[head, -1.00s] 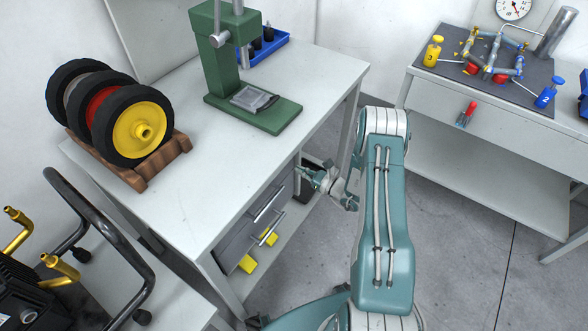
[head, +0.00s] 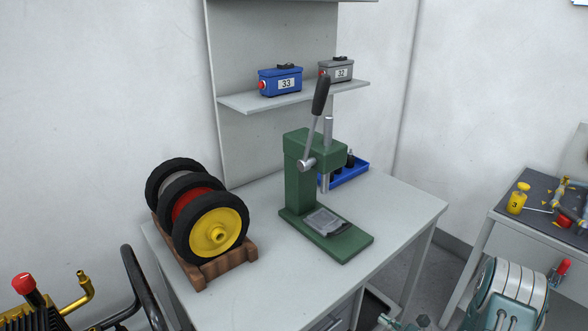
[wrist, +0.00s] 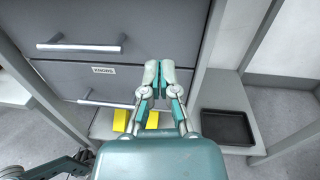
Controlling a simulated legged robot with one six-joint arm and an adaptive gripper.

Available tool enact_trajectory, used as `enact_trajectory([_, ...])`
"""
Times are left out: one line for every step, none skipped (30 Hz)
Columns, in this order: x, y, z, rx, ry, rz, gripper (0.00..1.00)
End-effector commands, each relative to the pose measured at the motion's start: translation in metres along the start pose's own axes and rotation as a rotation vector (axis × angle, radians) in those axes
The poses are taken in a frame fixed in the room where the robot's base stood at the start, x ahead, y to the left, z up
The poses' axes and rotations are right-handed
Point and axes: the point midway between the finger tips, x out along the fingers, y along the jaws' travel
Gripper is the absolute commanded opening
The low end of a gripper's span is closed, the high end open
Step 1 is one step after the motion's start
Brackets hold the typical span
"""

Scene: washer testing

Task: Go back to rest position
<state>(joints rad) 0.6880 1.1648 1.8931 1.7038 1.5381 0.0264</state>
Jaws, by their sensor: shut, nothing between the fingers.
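My gripper (wrist: 158,78) shows in the middle of the wrist view. Its two teal and grey fingers meet at the tips with nothing between them. It is in front of a grey drawer unit (wrist: 140,78) with two bar handles, both drawers looking closed. In the head view only the top of my arm shows at the lower right, with a small part of the arm's end at the bottom edge beside the table; the fingers cannot be made out there.
A white table (head: 405,205) carries a green press (head: 300,180) and wheels on a wooden rack (head: 205,275). Yellow pieces (wrist: 121,120) and a black tray (wrist: 227,127) lie low near the drawers. A second table (head: 478,260) stands at right. Grey floor lies between the tables.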

Motion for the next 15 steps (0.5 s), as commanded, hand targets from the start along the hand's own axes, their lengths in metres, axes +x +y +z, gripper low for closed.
enact_trajectory([0.009, 0.004, 0.021, -0.045, 0.01, 0.062, 0.0])
enact_trajectory([0.014, 0.008, 0.032, -0.069, 0.018, 0.099, 0.0])
enact_trajectory([0.019, 0.014, 0.046, -0.103, 0.031, 0.15, 0.0])
enact_trajectory([0.023, 0.018, 0.056, -0.127, 0.039, 0.186, 0.0])
enact_trajectory([0.026, 0.023, 0.066, -0.153, 0.049, 0.223, 0.0])
enact_trajectory([0.031, 0.03, 0.079, -0.188, 0.062, 0.271, 0.0])
enact_trajectory([0.033, 0.035, 0.088, -0.214, 0.072, 0.307, 0.0])
enact_trajectory([0.036, 0.041, 0.097, -0.241, 0.082, 0.342, 0.0])
enact_trajectory([0.039, 0.048, 0.109, -0.277, 0.096, 0.388, 0.0])
enact_trajectory([0.04, 0.054, 0.117, -0.304, 0.106, 0.423, 0.0])
enact_trajectory([0.042, 0.06, 0.126, -0.333, 0.118, 0.457, 0.0])
enact_trajectory([0.043, 0.068, 0.136, -0.371, 0.132, 0.501, 0.0])
enact_trajectory([0.044, 0.074, 0.144, -0.401, 0.143, 0.534, 0.0])
enact_trajectory([0.044, 0.08, 0.152, -0.431, 0.156, 0.567, 0.0])
enact_trajectory([0.045, 0.088, 0.162, -0.471, 0.17, 0.609, 0.0])
